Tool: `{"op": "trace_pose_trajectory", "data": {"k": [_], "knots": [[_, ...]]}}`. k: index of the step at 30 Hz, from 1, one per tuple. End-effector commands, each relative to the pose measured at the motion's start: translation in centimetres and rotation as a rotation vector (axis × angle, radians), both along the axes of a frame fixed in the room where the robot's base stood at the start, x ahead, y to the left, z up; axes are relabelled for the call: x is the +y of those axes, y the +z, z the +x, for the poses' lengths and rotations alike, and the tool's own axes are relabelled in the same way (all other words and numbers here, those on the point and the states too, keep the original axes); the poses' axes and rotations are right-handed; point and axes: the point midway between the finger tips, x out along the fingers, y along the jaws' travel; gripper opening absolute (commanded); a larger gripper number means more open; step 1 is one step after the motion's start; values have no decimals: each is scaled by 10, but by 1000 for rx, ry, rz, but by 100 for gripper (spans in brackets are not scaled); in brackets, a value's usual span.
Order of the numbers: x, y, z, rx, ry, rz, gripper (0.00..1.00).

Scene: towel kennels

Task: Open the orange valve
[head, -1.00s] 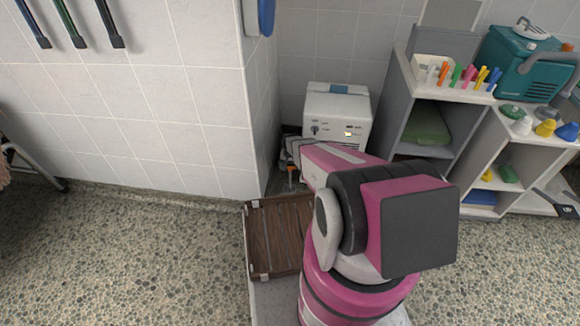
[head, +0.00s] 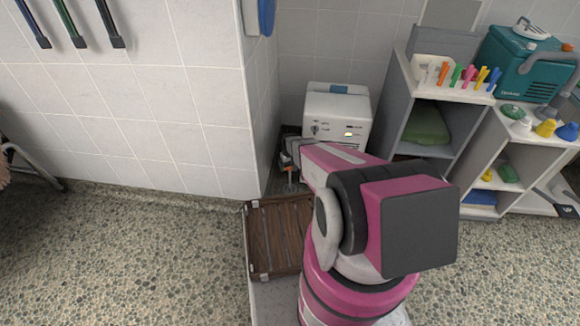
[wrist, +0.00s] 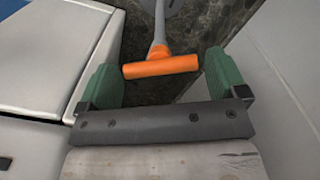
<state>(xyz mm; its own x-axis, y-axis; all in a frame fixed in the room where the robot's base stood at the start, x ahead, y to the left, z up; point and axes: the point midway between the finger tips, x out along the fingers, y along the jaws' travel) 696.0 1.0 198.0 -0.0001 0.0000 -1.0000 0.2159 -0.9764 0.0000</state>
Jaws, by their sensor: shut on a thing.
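The orange valve (wrist: 160,67) shows in the wrist view as an orange T-shaped handle on a grey stem. It lies crosswise between the green finger pads of my gripper (wrist: 160,82), with one pad at each end. My gripper is shut on the handle. In the head view my gripper (head: 289,166) is low in the corner beside the white machine, partly hidden by my arm. Only a small bit of the valve shows there, too small to make out how it is turned.
The white machine (head: 337,112) stands close to the right of my gripper, and the tiled wall (head: 200,130) is close on the left. A brown slatted crate (head: 275,235) lies in front. A grey shelf unit (head: 402,105) with colourful items stands to the right.

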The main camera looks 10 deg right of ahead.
Motion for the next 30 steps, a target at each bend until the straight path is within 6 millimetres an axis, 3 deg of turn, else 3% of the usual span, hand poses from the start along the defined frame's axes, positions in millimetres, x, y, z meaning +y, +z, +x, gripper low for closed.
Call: {"op": "trace_pose_trajectory", "data": {"k": [15,16,17,25,30], "knots": [[0,1,0,0,28,0,68],[0,1,0,0,27,0,94],[0,1,0,0,27,0,100],[0,3,0,0,27,0,100],[0,21,-2,-1,27,0,100]]}}
